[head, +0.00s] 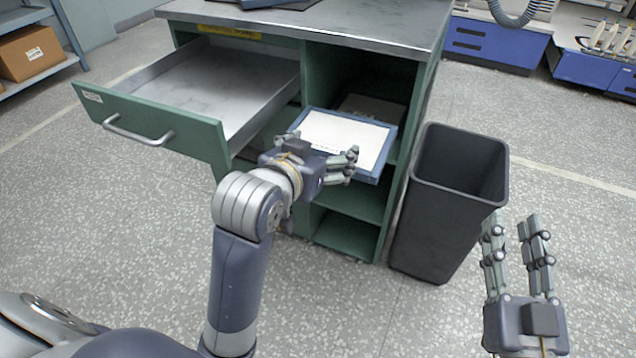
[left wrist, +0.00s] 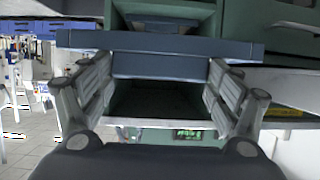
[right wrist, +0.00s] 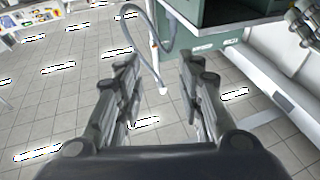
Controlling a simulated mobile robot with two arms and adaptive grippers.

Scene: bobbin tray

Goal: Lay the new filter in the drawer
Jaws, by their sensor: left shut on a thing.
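The filter (head: 345,135), a flat white panel in a blue frame, is partly out of the green cabinet's open shelf and roughly level. My left gripper (head: 349,165) is shut on its near edge. The left wrist view shows the blue frame (left wrist: 160,44) across the fingertips. How far the filter still rests on the shelf is hard to tell. The drawer (head: 235,90) is pulled open to the left of the filter; its visible floor is empty. My right gripper (head: 517,228) is open and empty at the lower right, and also shows in the right wrist view (right wrist: 157,70).
A dark grey bin (head: 435,210) stands on the floor right of the cabinet. A darker flat item (head: 375,106) lies in the shelf behind the filter. The cabinet's steel top (head: 330,22) is above. The drawer front stands up as an edge. The speckled floor in front is clear.

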